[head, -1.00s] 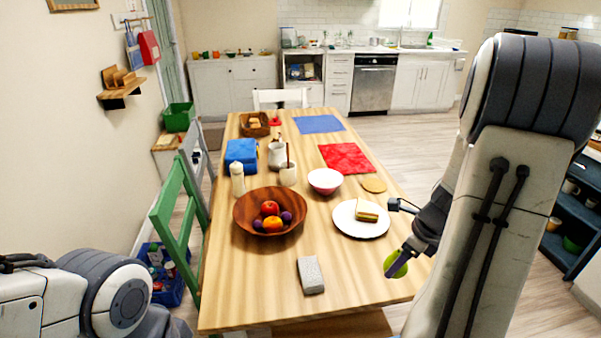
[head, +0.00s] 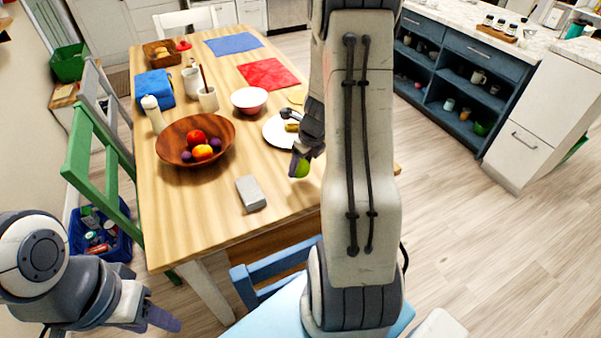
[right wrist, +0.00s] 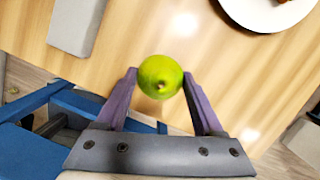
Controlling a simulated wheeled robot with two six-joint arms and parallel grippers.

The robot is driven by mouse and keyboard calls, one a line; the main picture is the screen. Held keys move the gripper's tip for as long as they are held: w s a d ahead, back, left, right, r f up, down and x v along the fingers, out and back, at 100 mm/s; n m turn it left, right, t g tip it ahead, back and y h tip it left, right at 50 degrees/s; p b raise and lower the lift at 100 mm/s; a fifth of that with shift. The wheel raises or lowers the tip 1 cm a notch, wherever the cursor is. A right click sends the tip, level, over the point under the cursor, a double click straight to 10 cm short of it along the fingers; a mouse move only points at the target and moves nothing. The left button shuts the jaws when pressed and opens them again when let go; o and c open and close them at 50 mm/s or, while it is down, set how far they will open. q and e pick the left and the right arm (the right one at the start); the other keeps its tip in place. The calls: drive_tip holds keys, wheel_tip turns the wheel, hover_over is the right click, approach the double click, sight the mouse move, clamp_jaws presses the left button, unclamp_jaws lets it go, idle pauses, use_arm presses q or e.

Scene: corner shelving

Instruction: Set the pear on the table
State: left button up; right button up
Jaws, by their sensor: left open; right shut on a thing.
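The green pear (head: 302,169) is between the fingers of my right gripper (head: 300,163), which is shut on it. In the right wrist view the pear (right wrist: 160,77) shows between both fingertips, with the wooden table (right wrist: 215,70) behind it. In the head view the pear appears near the table's (head: 185,225) right side, right of the grey block; whether it touches the tabletop is unclear. My left gripper (head: 160,315) is open and empty at the lower left, off the table.
A grey block (head: 251,193), a wooden fruit bowl (head: 170,155) and a white plate (head: 274,135) with a sandwich are on the table. A blue chair (head: 255,285) stands at the near edge. Bare tabletop lies around the block.

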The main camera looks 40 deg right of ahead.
sight(301, 174)
drive_tip(key=shift+f+b, duration=0.8)
drive_tip(key=shift+f, duration=1.05)
drive_tip(key=shift+f, duration=0.1)
drive_tip(key=shift+f, duration=0.15)
drive_tip(key=o, duration=1.4)
